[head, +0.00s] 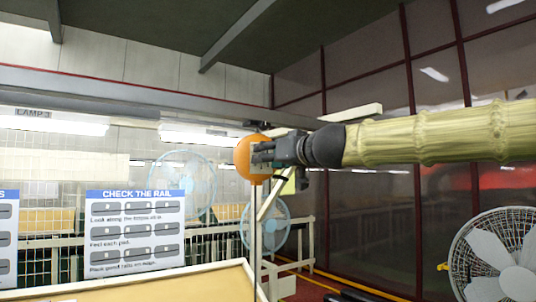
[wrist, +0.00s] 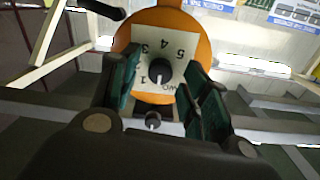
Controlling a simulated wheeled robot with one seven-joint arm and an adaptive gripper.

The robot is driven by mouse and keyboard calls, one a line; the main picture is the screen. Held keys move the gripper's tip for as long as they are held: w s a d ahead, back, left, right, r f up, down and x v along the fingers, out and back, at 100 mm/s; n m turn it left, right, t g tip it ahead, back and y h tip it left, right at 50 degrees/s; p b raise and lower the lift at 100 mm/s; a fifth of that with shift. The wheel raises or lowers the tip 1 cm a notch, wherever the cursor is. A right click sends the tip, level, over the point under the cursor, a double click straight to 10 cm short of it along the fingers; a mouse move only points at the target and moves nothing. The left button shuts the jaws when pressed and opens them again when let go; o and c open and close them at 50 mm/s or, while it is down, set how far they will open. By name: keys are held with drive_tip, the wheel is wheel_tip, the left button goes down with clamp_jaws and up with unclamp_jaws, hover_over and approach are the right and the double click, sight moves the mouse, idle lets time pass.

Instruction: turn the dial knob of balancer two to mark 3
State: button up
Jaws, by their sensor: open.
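The orange round balancer (head: 243,168) hangs in the middle of the head view, partly behind my gripper (head: 262,153). In the wrist view its orange body (wrist: 203,50) carries a pale dial plate (wrist: 180,42), seen upside down, with marks 1, 3, 4 and 5 readable. Part of the word TWO shows near the right finger. The black dial knob (wrist: 160,72) is at the plate's middle. My gripper (wrist: 161,78) is open, one dark green finger on each side of the knob, with gaps visible. The knob's pointer direction is too small to tell.
A small dark round part (wrist: 152,121) shows below the balancer in the wrist view. A pale overhead rail (head: 120,88) crosses the head view. A white sign board (head: 137,230) stands at left, and a fan (head: 495,255) at lower right.

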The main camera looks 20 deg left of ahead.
drive_tip(key=shift+w+a, duration=0.25)
clamp_jaws()
drive_tip(key=shift+m, duration=0.4)
drive_tip(key=shift+f+m+g+p, duration=0.15)
drive_tip(key=shift+m+p, duration=0.55)
drive_tip(key=shift+m, duration=5.7)
drive_tip(key=shift+m+g+p, duration=0.15)
drive_tip(key=shift+m+p, duration=0.55)
drive_tip(key=shift+m, duration=5.7)
